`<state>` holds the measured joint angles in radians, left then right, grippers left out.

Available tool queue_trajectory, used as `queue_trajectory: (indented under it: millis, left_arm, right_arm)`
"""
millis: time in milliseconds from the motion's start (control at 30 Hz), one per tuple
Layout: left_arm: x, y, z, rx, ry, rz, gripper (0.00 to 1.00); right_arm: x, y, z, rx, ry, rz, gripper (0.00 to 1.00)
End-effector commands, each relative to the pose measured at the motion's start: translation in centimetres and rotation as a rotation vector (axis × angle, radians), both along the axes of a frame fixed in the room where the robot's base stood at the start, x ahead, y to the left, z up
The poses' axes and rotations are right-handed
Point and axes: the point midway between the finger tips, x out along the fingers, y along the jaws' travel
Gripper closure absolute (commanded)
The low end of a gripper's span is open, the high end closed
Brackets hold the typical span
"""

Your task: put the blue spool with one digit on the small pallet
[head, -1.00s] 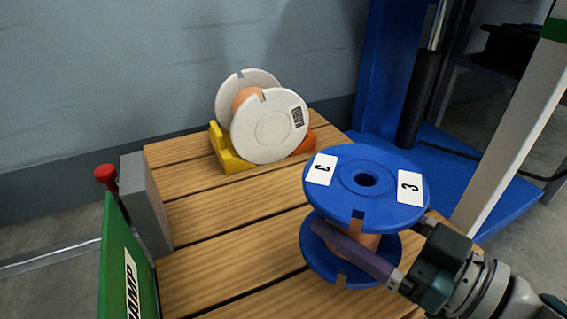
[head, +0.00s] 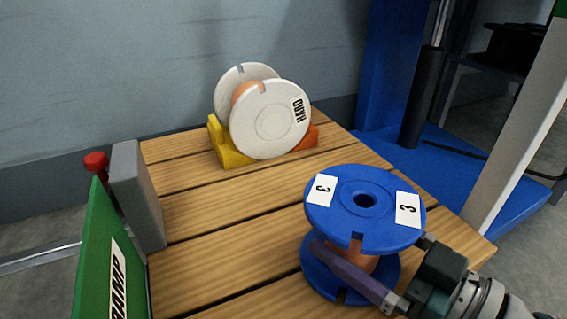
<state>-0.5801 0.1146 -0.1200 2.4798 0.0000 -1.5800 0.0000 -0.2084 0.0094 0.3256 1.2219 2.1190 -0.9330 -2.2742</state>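A blue spool (head: 362,207) with a copper-coloured core stands upright at the front right of the wooden slatted pallet (head: 215,231). White labels with the digit 3 sit on its top flange. My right gripper (head: 357,272) comes in from the lower right, with a long purple-grey finger between the two flanges, alongside the core. The other finger is mostly hidden behind the spool. I cannot tell whether the fingers press on the core, or whether the spool's bottom touches the slats. My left gripper is not in view.
A white spool (head: 271,119) labelled HARD lies on its side in yellow (head: 230,146) and orange wedges at the pallet's back. A green RAMP panel (head: 103,261) and grey block (head: 138,195) line the left edge. Middle slats are clear. A blue frame (head: 450,165) stands right.

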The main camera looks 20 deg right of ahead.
Motion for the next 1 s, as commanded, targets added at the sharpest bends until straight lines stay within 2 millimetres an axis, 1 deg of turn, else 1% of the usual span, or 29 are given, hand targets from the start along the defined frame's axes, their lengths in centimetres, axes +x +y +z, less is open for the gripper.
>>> queue_trajectory:
  millis: [200,267,367,600,700,833,867,933,967,1000]
  left_arm:
    - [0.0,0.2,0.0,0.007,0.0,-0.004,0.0]
    - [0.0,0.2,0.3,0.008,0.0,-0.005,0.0]
    - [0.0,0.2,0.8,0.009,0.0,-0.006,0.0]
    - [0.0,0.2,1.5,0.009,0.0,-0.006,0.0]
    - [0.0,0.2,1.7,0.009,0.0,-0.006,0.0]
    - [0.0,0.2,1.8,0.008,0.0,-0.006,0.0]
    - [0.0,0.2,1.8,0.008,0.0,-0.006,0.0]
    - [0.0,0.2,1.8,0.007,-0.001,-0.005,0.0]
    - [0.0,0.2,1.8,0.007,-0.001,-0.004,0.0]
    - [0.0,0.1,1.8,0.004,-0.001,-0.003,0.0]
  right_arm:
    - [0.0,0.0,0.3,0.0,-0.001,0.001,0.0]
    - [-0.8,-0.4,0.3,0.001,0.003,-0.001,0.0]
    - [-2.6,-1.2,0.3,0.001,0.005,-0.002,0.0]
    - [-7.6,-3.5,0.3,0.0,0.004,-0.001,0.0]
    - [-9.1,-4.3,0.2,0.001,0.004,-0.001,0.0]
    - [-10.4,-4.9,0.3,0.002,0.001,0.001,0.0]
    - [-10.6,-4.8,0.3,0.002,0.002,0.008,0.0]
    - [-10.8,-3.9,0.4,0.008,0.019,0.061,0.0]
    - [-10.9,-3.1,0.5,0.013,0.034,0.104,0.0]
    - [-11.1,-1.7,0.6,0.018,0.064,0.18,0.0]
